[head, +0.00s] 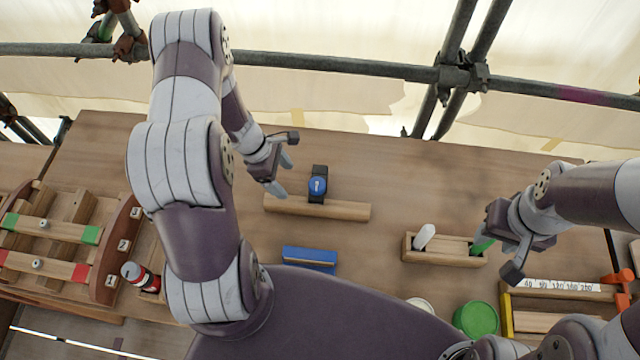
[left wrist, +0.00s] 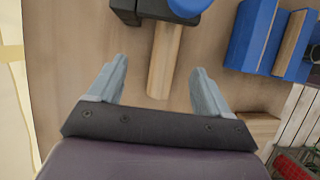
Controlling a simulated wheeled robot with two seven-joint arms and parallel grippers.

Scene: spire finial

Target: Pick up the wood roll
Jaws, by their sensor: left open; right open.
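A long pale wooden piece, which looks like the wood roll (head: 345,210), lies on the wooden bench in the head view. A black holder with a round blue top (head: 317,186) stands at its middle. My left gripper (head: 281,175) is open and empty above the left end of the wood. In the left wrist view the wood's near end (left wrist: 162,75) shows between the spread fingers (left wrist: 158,88), with no visible contact. The black holder and blue top cut across its upper part there. My right gripper (head: 498,246) is open, beside a small wooden tray at the right.
The small wooden tray (head: 440,257) holds a white and a green item. A blue block (head: 309,256) lies nearer me. A wooden rack (head: 118,240) stands left; a green round lid (head: 475,318) and a numbered scale (head: 562,286) lie right. Scaffold pipes (head: 350,66) run behind the bench.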

